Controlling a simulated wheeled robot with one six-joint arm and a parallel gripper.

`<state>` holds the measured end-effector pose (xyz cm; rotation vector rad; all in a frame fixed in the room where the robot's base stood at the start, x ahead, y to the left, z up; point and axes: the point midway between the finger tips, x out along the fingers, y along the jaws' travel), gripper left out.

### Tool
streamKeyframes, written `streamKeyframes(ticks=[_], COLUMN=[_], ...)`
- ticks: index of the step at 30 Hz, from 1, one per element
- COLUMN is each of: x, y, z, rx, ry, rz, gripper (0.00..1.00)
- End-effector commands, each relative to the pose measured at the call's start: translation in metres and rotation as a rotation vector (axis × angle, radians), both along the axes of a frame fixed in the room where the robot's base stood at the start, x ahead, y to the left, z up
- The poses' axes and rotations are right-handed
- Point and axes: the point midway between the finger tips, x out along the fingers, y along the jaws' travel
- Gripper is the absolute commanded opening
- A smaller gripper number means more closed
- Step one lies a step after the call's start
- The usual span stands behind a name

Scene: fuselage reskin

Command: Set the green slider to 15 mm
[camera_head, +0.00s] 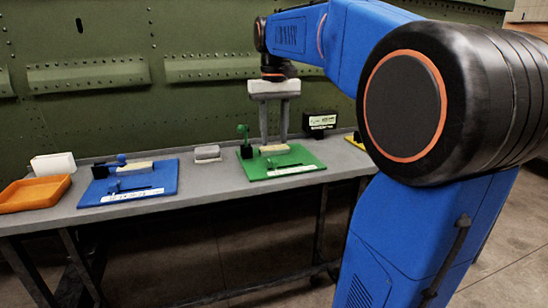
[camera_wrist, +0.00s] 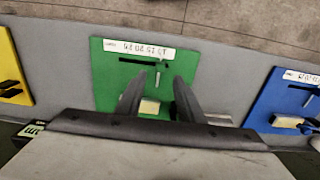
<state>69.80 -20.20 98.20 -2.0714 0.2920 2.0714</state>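The green board (camera_head: 304,155) lies on the grey bench with a white scale strip (camera_head: 292,170) along its near edge. A small green slider (camera_head: 268,162) stands by the dark slot; in the wrist view the slot (camera_wrist: 140,62) and a small pale slider handle (camera_wrist: 157,76) show between the fingers. A cream block (camera_head: 274,149) and a green knob on a black block (camera_head: 244,137) are on the board's far part. My gripper (camera_head: 274,140) is open, pointing down over the board's far part, and looks empty. The slider's scale reading is too small to tell.
A blue board (camera_head: 160,182) with similar parts lies left, beside an orange tray (camera_head: 35,194) and a white box (camera_head: 53,163). A grey block (camera_head: 207,153) sits between the boards. A black labelled box (camera_head: 320,123) and a yellow board (camera_head: 355,141) are right. A green riveted panel (camera_head: 180,60) rises behind.

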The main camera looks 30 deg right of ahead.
Motion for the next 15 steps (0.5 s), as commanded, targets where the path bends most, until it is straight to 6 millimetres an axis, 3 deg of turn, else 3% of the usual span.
streamKeyframes(ticks=[6,15], x=[0.000,0.000], y=[0.000,0.000], z=[-0.038,-0.068], rx=[0.001,0.000], ry=[0.002,0.000], rz=[0.000,0.000], gripper=[0.34,0.34])
